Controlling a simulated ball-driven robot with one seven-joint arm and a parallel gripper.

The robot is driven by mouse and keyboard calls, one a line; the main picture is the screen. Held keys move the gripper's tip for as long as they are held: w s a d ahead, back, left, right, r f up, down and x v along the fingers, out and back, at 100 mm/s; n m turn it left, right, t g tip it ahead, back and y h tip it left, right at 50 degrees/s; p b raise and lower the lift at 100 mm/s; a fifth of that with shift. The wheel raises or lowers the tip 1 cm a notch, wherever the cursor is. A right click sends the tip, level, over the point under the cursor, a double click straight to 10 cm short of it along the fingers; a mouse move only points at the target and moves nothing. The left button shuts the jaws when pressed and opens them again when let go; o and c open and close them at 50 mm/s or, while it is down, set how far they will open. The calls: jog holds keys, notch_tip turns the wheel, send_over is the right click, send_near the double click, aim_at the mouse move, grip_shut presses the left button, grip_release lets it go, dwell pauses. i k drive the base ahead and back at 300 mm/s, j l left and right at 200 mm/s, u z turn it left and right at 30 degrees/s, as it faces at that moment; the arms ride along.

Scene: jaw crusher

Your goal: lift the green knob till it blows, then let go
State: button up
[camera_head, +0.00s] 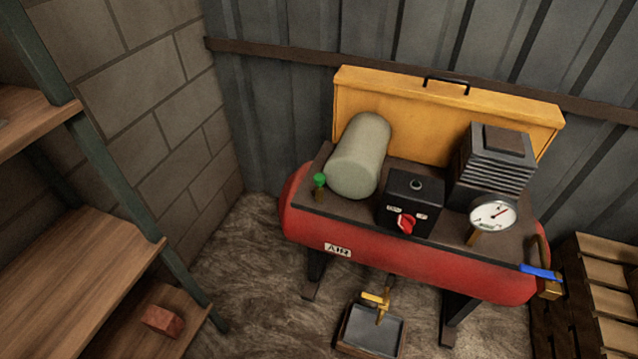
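The green knob (319,180) sits on top of a short brass valve (319,195) at the left end of the dark plate on the red air tank (390,257). It stands upright, just left of the grey-green cylinder (360,157). Nothing touches the knob. My gripper does not show in this view. I cannot tell whether any air is blowing from the valve.
A black box with a red switch (405,223), a round gauge (493,214) and a blue-handled valve (541,272) are further right. A yellow cover (440,112) stands behind. Wooden shelves (75,275) are at the left, a pallet (600,300) at the right.

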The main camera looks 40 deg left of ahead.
aim_at(319, 178)
jog(key=i+j+u, duration=0.2)
jog(key=i, duration=0.3)
jog(key=i+u, duration=0.2)
jog(key=i, duration=0.3)
